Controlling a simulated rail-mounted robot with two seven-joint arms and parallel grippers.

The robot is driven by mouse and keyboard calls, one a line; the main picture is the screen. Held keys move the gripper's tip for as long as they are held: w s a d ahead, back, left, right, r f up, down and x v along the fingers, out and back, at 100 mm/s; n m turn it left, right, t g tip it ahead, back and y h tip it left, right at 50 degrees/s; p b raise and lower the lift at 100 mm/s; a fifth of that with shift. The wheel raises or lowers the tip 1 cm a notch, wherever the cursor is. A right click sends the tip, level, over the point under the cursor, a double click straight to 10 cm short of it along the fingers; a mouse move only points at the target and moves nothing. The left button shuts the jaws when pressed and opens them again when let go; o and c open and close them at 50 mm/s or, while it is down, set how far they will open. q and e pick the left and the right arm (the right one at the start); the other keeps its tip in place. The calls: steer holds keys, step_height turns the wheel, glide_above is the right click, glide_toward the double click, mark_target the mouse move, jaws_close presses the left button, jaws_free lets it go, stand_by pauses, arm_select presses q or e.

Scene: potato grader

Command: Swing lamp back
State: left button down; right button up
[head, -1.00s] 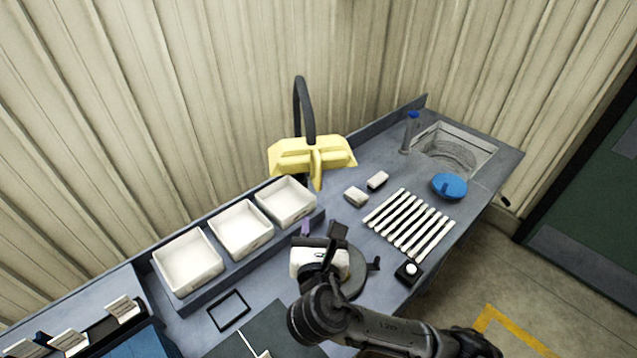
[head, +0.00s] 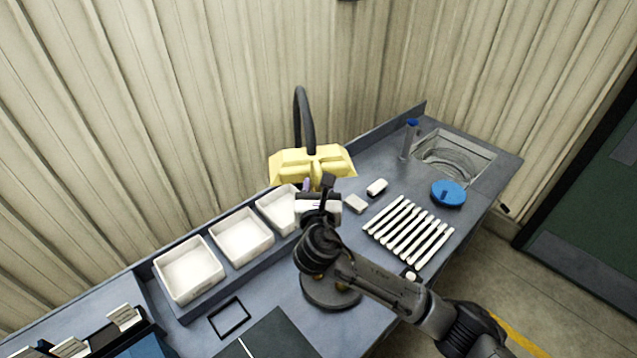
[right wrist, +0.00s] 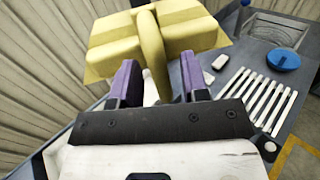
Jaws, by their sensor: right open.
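The lamp has a yellow head (head: 290,163) on a dark curved neck (head: 303,112) and stands at the back of the bench by the wall. In the right wrist view the yellow lamp head (right wrist: 195,37) fills the upper middle, with a yellow handle-like bar (right wrist: 153,50) running down its front. My right gripper (head: 308,188) is just in front of and below the lamp head. Its two purple fingers (right wrist: 157,85) are apart, with the lower end of the bar showing between them. I cannot tell whether they touch it. My left gripper is out of view.
White bins (head: 242,236) stand in a row left of the gripper. White sticks (head: 408,232), two small blocks (head: 376,187) and a blue round lid (head: 448,193) lie to the right. A sink basin (head: 455,155) is at the far right. A round dark base (head: 330,293) lies beneath my arm.

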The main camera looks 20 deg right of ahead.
steer(key=shift+w+d, duration=0.15)
steer(key=shift+w, duration=0.25)
steer(key=shift+c, duration=0.2)
jaws_close()
